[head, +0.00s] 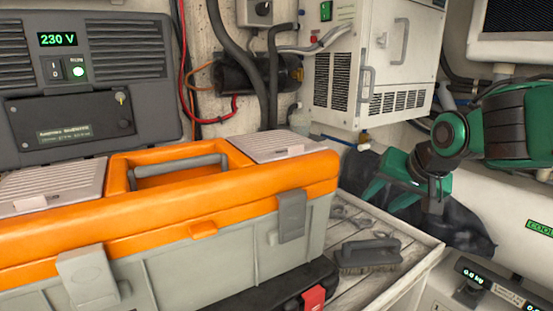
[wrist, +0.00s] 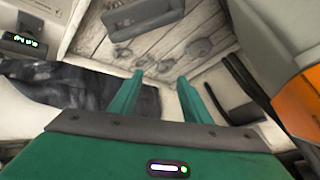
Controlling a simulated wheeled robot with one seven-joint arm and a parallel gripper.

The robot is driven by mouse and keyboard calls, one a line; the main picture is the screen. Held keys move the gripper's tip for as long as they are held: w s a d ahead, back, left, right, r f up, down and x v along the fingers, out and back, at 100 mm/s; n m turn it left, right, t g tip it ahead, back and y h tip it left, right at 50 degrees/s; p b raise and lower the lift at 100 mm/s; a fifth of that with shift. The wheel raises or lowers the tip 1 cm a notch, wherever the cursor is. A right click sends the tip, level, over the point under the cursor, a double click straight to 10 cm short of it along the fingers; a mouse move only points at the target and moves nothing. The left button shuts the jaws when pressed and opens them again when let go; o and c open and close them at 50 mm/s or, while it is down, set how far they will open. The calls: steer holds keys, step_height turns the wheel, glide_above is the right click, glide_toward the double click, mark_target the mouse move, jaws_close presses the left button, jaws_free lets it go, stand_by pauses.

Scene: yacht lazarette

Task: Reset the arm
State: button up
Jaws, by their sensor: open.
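My gripper (head: 386,194) is at the right of the head view, green and dark grey. It hangs above the right edge of the wooden shelf, in front of a dark bag-like thing. In the wrist view my gripper (wrist: 158,88) shows two green fingers spread apart, with nothing between them. Beyond the fingertips lie the pale wooden boards (wrist: 165,62) of the shelf with several small metal pieces on them. My arm reaches in from the right edge of the head view.
An orange and grey toolbox (head: 225,235) fills the left front. A dark brush (head: 368,254) lies on the shelf (head: 395,285) beside it. A white cabinet (head: 370,65) hangs above. A black bag-like thing (head: 465,225) is behind my gripper. A scale-like unit (head: 485,285) stands at lower right.

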steer(key=s+d+f+n+g+h, duration=0.1)
steer(key=s+d+f+n+g, duration=0.3)
steer(key=s+f, duration=0.6)
steer(key=s+d+f+m+g, duration=0.1)
steer(key=s+d+m+g, duration=0.1)
steer(key=s+d, duration=0.4)
steer(key=s+d+f+m+g, duration=0.1)
steer(key=s+d+m, duration=0.3)
steer(key=s, duration=0.7)
steer(key=shift+s+d+f+g, duration=0.35)
steer(key=shift+d+g, duration=0.05)
steer(key=shift+d, duration=0.85)
steer(key=shift+w+f, duration=0.25)
steer(key=shift+w, duration=0.4)
